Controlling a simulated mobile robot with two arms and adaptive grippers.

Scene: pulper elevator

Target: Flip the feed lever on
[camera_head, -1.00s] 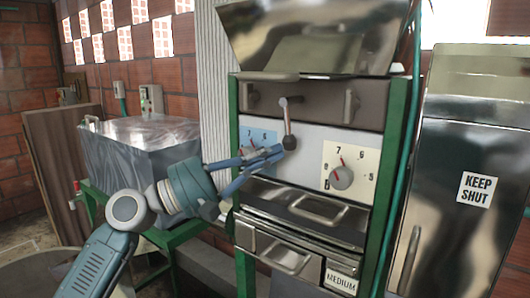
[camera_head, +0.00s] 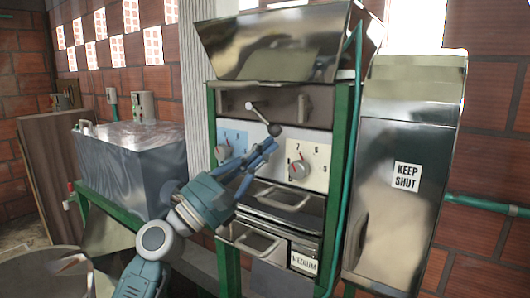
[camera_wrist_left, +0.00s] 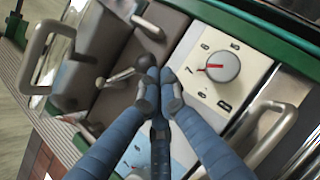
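The feed lever (camera_head: 262,119) is a metal rod with a dark ball knob on the machine's dark upper strip. It slants down to the right from its pivot. My left gripper (camera_head: 272,146) is just below the knob, in front of the panel. In the left wrist view, the lever's knob (camera_wrist_left: 148,62) is right at the tip of one finger, apparently touching. There the fingertips of my left gripper (camera_wrist_left: 162,76) are close together, with the knob beside them, not between them. My right gripper is not in view.
A dial (camera_head: 299,169) sits right of the gripper and another dial (camera_head: 223,151) left of it. A drawer handle (camera_head: 287,199) sticks out below. A metal cabinet (camera_head: 398,190) marked "KEEP SHUT" stands right; a covered metal box (camera_head: 135,165) stands left.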

